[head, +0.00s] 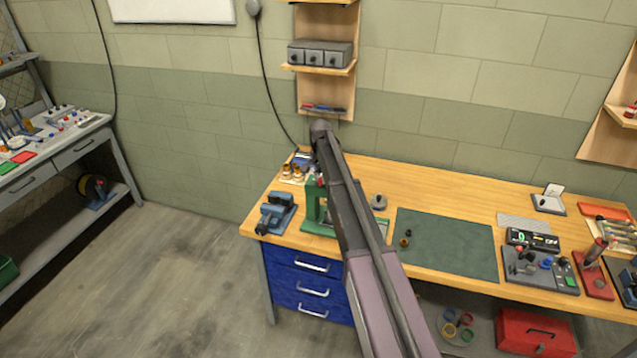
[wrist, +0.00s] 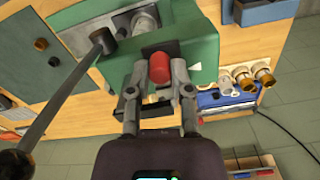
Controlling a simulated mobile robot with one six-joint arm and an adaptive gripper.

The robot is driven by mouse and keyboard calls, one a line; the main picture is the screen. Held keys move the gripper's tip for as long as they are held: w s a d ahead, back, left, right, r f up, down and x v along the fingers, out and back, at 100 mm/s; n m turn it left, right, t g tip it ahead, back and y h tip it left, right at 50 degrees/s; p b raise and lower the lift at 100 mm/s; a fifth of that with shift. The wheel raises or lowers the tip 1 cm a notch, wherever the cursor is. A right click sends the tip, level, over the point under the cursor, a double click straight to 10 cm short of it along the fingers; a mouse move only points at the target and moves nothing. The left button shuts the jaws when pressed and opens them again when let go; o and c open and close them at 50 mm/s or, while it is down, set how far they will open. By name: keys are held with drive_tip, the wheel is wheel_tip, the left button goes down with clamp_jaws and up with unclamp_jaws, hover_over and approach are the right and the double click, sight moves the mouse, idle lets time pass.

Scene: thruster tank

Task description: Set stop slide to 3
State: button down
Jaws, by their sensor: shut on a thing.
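A green bench press (wrist: 185,40) fills the upper middle of the wrist view. A red knob (wrist: 159,68) stands out from a dark slot on its face; it looks like the grip of the stop slide. My gripper (wrist: 159,80) has one finger on each side of the knob and is shut on it. No scale numbers can be read, so the slide's setting cannot be told. In the head view the green press (head: 311,203) stands on the wooden bench (head: 455,180), and my arm hides most of it and my gripper.
A long lever (wrist: 62,98) with a dark ball end reaches down the left of the wrist view. Brass-ended fittings (wrist: 240,76) stand close on the right. A blue vise (head: 276,214) is left of the press. A green mat (head: 447,243) lies right of my arm, mostly clear.

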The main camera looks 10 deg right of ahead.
drive_tip(key=shift+w+d, duration=0.1)
drive_tip(key=shift+w, duration=0.1)
drive_tip(key=c, duration=0.5)
unclamp_jaws()
drive_tip(key=shift+c, duration=0.2)
drive_tip(key=shift+s, duration=0.1)
drive_tip(key=shift+s+a, duration=0.4)
drive_tip(key=shift+s, duration=0.2)
wheel_tip(320, 180, up, 14)
drive_tip(key=s+a+p, duration=0.1)
drive_tip(key=s+p, duration=0.1)
drive_tip(key=p, duration=1.2)
drive_tip(key=s+f+n+b, duration=0.3)
drive_tip(key=s+f+b, duration=0.6)
drive_tip(key=s, duration=0.5)
drive_tip(key=s+f+n+b, duration=0.3)
drive_tip(key=s+f+b, duration=0.6)
drive_tip(key=s, duration=0.5)
drive_tip(key=shift+s+n, duration=0.3)
drive_tip(key=shift+n, duration=0.1)
